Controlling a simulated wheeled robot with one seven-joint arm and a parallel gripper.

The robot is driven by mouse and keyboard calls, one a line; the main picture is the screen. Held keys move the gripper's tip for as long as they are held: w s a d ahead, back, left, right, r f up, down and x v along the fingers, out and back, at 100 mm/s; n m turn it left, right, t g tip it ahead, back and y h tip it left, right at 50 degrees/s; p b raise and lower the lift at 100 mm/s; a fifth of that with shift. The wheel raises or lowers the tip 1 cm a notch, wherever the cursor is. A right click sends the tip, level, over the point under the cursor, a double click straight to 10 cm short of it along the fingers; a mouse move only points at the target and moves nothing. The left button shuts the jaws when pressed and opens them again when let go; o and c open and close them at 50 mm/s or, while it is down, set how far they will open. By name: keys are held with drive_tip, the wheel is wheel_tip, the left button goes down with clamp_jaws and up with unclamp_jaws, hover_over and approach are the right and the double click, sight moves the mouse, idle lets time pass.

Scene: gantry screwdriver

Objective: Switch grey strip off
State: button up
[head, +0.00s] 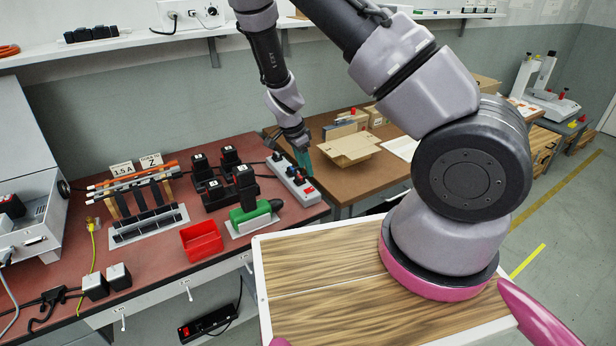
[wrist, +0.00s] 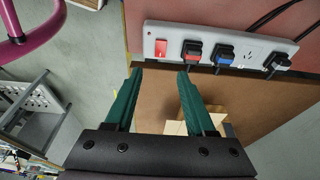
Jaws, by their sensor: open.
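The grey power strip (head: 299,184) lies at the right edge of the red-brown bench. It also shows along the top of the wrist view (wrist: 174,32). Its red rocker switch (wrist: 161,48) is at the left end in the wrist view, beside a red-marked plug (wrist: 192,51) and a blue-marked plug (wrist: 223,54). A black plug sits farther right. My gripper (wrist: 159,73) is open and empty, its two green fingers pointing toward the switch end, apart from it in the picture. In the head view my gripper (head: 303,163) is beside the strip. I cannot tell the rocker's position.
A green screwdriver (head: 256,211) and black chargers (head: 215,185) stand left of the strip. A red bin (head: 202,240) is nearer. A black power strip (head: 208,325) is below the bench.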

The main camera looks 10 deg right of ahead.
drive_tip(key=shift+v, duration=1.35)
drive_tip(key=s+d+r+n+t+y, duration=0.1)
drive_tip(key=s+r+n+y, duration=0.15)
drive_tip(key=r, duration=1.05)
drive_tip(key=s+d+r+n+t+y, duration=0.1)
drive_tip(key=s+r+n+y, duration=0.15)
drive_tip(key=r, duration=1.05)
drive_tip(key=s+d+r+n+t, duration=0.2)
drive_tip(key=s+d+r, duration=0.1)
drive_tip(key=s+r, duration=0.4)
drive_tip(key=s+d+r+n+t, duration=0.2)
drive_tip(key=s+d+r+n, duration=0.1)
drive_tip(key=s+r, duration=0.5)
drive_tip(key=shift+s, duration=0.85)
